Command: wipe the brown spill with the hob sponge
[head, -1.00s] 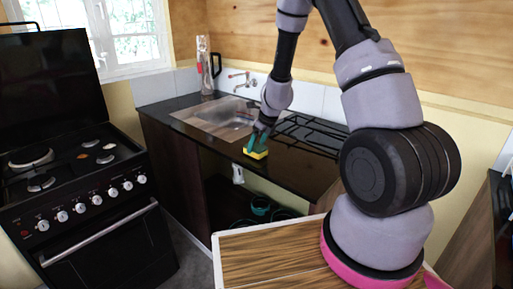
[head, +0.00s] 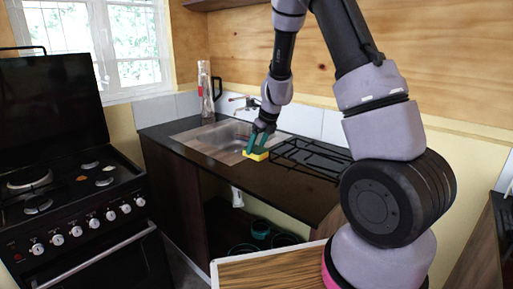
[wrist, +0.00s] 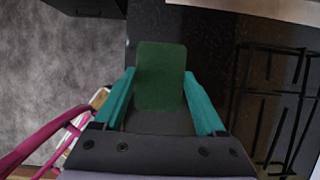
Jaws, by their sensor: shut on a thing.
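My gripper (head: 262,141) has teal fingers and is shut on the sponge (head: 256,156), which shows yellow below and green above. The sponge is over the dark countertop (head: 230,177), close to the front right corner of the sink. I cannot tell whether it touches the counter. In the wrist view the sponge's green face (wrist: 160,75) sits between the two fingers of my gripper (wrist: 160,100). I cannot make out the brown spill in either view; it may be hidden or too dark against the counter.
The sink (head: 222,140) lies just left of the sponge. A black wire rack (head: 310,157) stands close on its right. A tap (head: 243,102) and a tall bottle-like item (head: 205,90) stand behind. A black stove (head: 75,190) is at left. The front strip of counter is clear.

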